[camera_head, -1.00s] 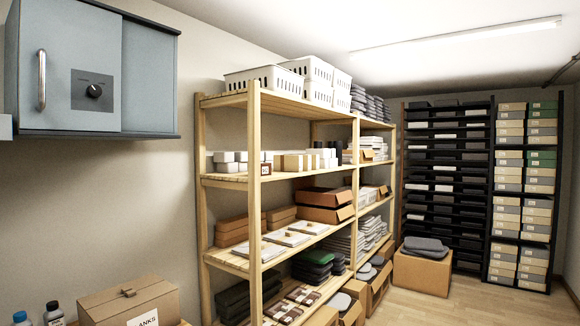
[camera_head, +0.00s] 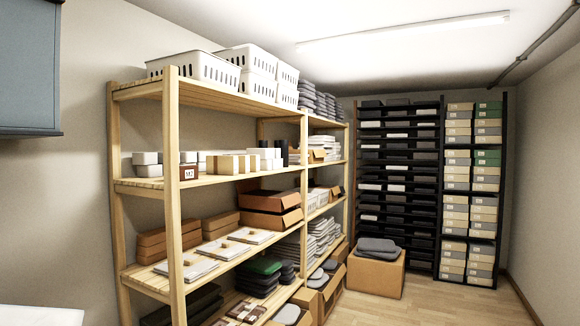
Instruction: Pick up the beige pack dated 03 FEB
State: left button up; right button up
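Several small beige packs (camera_head: 224,164) stand in a row on the second shelf from the top of the wooden rack. White packs (camera_head: 146,158) stand to their left and more white ones (camera_head: 264,153) to their right. No date can be read on any pack at this distance, so I cannot tell which one is dated 03 FEB. Neither of my grippers is in view.
The wooden rack (camera_head: 173,215) stands along the left wall. A cardboard box (camera_head: 376,272) with dark grey items on top stands on the floor by the dark rack (camera_head: 398,190). The wooden floor (camera_head: 425,305) at the right is clear.

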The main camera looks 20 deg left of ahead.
aim_at(219, 165)
jog(key=z, duration=0.3)
jog(key=i, duration=1.5)
jog(key=u, duration=0.4)
jog(key=i, duration=0.75)
jog(key=u, duration=0.7)
